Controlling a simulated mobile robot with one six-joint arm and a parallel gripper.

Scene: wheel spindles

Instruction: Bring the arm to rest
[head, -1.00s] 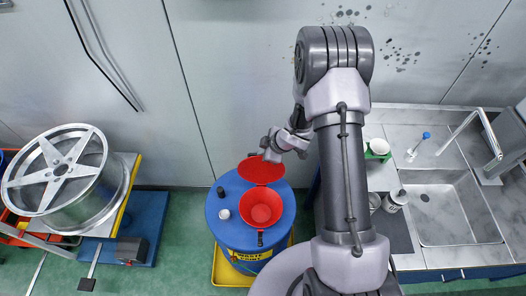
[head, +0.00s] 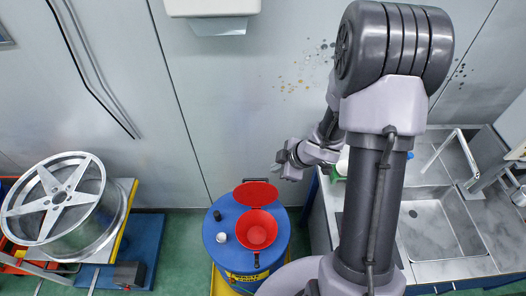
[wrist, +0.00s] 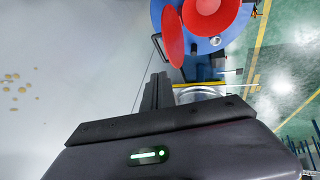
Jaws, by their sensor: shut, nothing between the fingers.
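My gripper (head: 278,166) is in the air in the head view, up and to the right of the blue drum's open red lid. Its fingers look small there. In the wrist view the dark fingers (wrist: 156,92) lie together with nothing between them. My arm is bent, with its elbow high at the upper right of the head view, and it hides part of the wall and counter.
A blue waste drum (head: 228,261) with a red funnel (head: 257,230) and raised lid stands below the gripper. A silver wheel (head: 55,205) sits left. A sink (head: 437,222) and tap are right. A white wall box (head: 213,8) hangs above.

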